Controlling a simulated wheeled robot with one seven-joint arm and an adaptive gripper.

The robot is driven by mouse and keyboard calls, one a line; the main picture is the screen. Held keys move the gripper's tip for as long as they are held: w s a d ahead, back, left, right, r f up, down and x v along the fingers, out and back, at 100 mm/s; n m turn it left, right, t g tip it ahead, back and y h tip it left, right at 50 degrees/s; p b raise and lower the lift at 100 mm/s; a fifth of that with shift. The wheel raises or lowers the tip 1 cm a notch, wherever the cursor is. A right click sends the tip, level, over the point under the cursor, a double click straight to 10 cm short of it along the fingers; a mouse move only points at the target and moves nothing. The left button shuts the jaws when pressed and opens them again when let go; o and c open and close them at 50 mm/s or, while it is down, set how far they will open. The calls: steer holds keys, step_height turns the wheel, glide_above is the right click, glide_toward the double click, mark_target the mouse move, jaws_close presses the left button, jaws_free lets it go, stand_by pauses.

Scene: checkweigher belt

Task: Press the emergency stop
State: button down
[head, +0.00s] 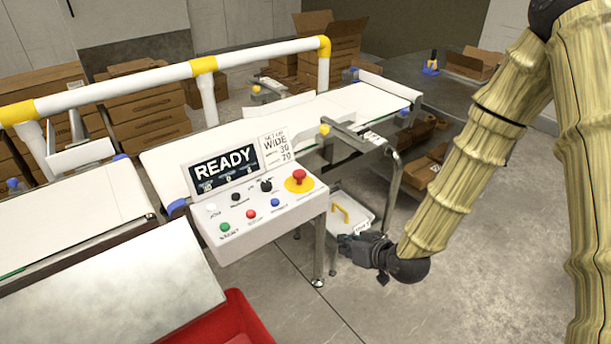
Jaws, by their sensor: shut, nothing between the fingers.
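The emergency stop (299,178) is a red mushroom button on a yellow round base at the right end of the white control panel (262,226). The panel's display (225,168) reads READY. Smaller green, red, blue, white and black controls sit to the left of the emergency stop. My gripper (347,247) is shut and empty. In the picture it is to the right of the panel and below the emergency stop, apart from the button. Its fingertips are small and dark, pointing left toward the panel's side.
A white and yellow guard rail (165,78) runs behind the panel. The conveyor belt (368,98) extends to the back right. A metal bracket (350,133) stands just behind the emergency stop. A white bin with a yellow handle (352,212) is below. A red container (232,325) is at the front.

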steer(key=w+a+r+n+t+y+b, duration=0.1)
steer(key=w+r, duration=0.3)
steer(key=r, duration=0.5)
steer(key=w+a+r+n+t+y+b, duration=0.2)
steer(key=w+a+r+y, duration=0.1)
steer(key=r, duration=0.7)
steer(key=shift+w+t, duration=0.4)
steer(key=shift+w, duration=0.25)
steer(key=shift+w+f, duration=0.1)
steer(key=p, duration=0.2)
glide_above(299, 177)
steer(key=d, duration=0.2)
step_height(299, 177, down, 3)
steer(key=shift+f, duration=0.15)
steer(key=shift+a+f, duration=0.1)
steer(key=shift+f, duration=0.9)
